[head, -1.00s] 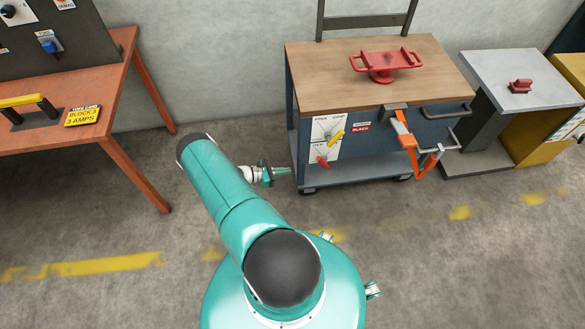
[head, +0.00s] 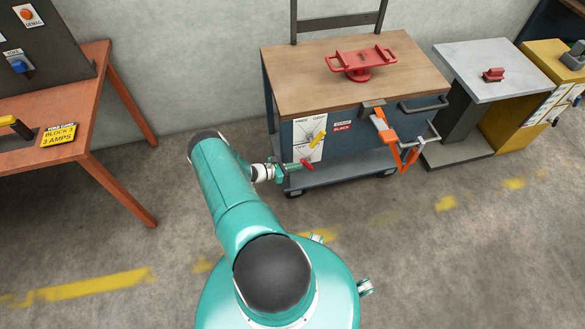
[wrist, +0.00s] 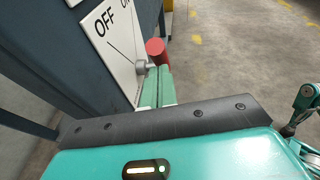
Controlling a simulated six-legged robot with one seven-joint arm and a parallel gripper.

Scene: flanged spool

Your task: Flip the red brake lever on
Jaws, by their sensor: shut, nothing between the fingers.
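The red brake lever (head: 307,164) sits low on the white label plate (head: 303,133) on the cart's front, below a yellow lever (head: 318,138). In the wrist view the red lever (wrist: 156,49) shows its round end and grey pivot, just beyond my fingertips. The plate (wrist: 117,42) there reads OFF, with part of a second word cut off. My gripper (wrist: 158,72) is shut and empty, its two green fingers together, right at the lever's pivot. I cannot tell whether they touch. In the head view my gripper (head: 296,167) points right at the lever.
The blue cart (head: 350,127) has a wooden top with a red spool stand (head: 361,64). An orange clamp (head: 385,130) hangs at its front right. An orange table (head: 105,150) stands left. A grey-topped stand (head: 480,72) is right. The floor in front is open.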

